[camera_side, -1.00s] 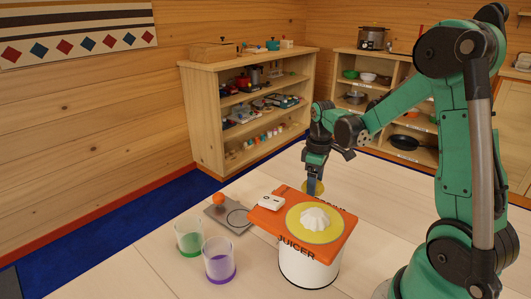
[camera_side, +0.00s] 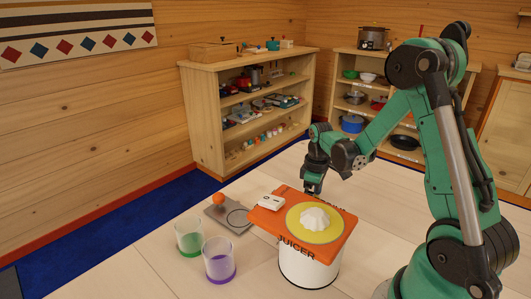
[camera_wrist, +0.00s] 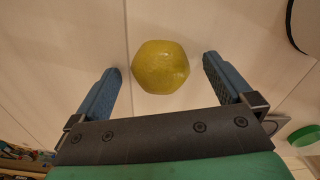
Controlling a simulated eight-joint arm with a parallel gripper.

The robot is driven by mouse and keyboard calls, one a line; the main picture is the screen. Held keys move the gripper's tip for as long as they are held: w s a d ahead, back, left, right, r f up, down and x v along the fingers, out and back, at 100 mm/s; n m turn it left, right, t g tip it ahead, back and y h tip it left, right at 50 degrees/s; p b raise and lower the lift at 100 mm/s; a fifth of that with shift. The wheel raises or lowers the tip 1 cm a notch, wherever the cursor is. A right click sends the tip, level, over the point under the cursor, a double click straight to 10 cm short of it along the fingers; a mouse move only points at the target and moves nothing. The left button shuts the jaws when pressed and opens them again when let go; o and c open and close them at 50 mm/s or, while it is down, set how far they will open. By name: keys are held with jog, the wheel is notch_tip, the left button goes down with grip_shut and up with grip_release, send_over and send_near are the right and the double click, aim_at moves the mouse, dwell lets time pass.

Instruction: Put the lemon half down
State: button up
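The lemon half (camera_wrist: 160,68), yellow with its rounded skin showing, is on the pale tabletop in the wrist view. My gripper (camera_wrist: 161,65) is open, with one blue-grey finger on each side of the lemon half and a visible gap at both sides. In the side view, my gripper is low behind the juicer, whose orange top (camera_side: 335,245) hides the fingertips and the lemon half.
The juicer has a white body (camera_side: 307,268) and a white ridged cone (camera_side: 315,217). A grey plate with an orange knob (camera_side: 219,198), a green-bottomed cup (camera_side: 189,238) and a purple-bottomed cup (camera_side: 219,262) stand left of it. Table behind the juicer looks clear.

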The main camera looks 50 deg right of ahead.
notch_tip(320, 180, up, 12)
jog(key=a+m+t, duration=0.1)
jog(key=a+t, duration=0.1)
jog(key=a, duration=0.3)
jog(key=s+a+r+m+t, duration=0.1)
jog(key=a+t, duration=0.1)
jog(key=a, duration=0.3)
jog(key=s+a+m+t, duration=0.1)
jog(key=a+t, duration=0.2)
jog(key=a, duration=0.3)
jog(key=shift+a+r, duration=0.1)
jog(key=shift+r, duration=0.2)
